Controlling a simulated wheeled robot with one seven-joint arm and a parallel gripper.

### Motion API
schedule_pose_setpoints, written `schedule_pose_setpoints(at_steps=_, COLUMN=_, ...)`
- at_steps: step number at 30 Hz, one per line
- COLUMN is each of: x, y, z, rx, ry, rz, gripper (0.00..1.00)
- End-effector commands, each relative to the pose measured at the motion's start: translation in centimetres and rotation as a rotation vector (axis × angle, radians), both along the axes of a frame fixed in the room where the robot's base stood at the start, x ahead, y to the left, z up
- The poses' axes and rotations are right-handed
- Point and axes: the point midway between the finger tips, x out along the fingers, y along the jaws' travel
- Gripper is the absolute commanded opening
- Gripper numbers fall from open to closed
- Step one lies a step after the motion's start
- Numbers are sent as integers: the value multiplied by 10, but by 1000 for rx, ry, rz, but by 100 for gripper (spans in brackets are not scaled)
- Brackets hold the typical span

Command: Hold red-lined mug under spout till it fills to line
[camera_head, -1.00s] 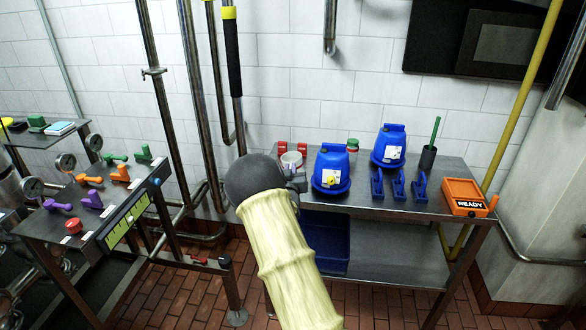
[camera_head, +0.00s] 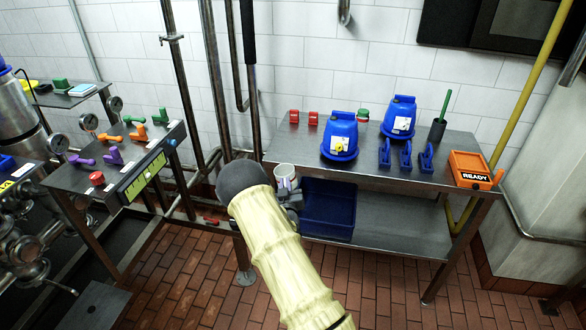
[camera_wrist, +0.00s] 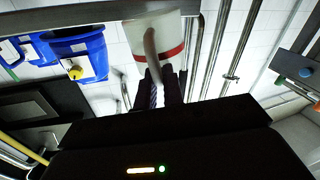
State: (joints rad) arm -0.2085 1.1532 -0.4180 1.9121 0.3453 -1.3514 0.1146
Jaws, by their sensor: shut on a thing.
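My gripper (camera_head: 290,194) is shut on the handle of a white mug (camera_head: 285,171). In the wrist view the mug (camera_wrist: 160,32) shows a red band round it, and the gripper's fingers (camera_wrist: 160,85) reach to its handle. In the head view the mug is in front of the bench's left end, partly hidden by my arm; its fill level cannot be seen. A blue jug (camera_head: 340,130) with a yellow round part on its front stands on the bench, right of the mug. Whether this yellow part is the spout is unclear.
The steel bench (camera_head: 300,148) also holds a second blue jug (camera_head: 399,117), red clips, blue clips and an orange READY box (camera_head: 468,168). A blue bin (camera_head: 328,215) sits on its lower shelf.

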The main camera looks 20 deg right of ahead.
Motion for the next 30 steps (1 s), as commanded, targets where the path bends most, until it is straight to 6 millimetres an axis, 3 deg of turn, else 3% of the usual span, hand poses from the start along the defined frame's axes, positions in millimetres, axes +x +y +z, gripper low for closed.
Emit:
schedule_pose_setpoints(at_steps=6, x=-44, y=55, z=-66, rx=-3, ry=12, rz=134, gripper=0)
schedule_pose_setpoints(at_steps=12, x=-95, y=99, z=-112, rx=3, ry=17, rz=271, gripper=0)
schedule_pose_setpoints(at_steps=18, x=-115, y=113, z=-124, rx=11, ry=15, rz=324, gripper=0)
schedule_pose_setpoints(at_steps=30, x=-114, y=117, z=-124, rx=12, ry=14, rz=333, gripper=0)
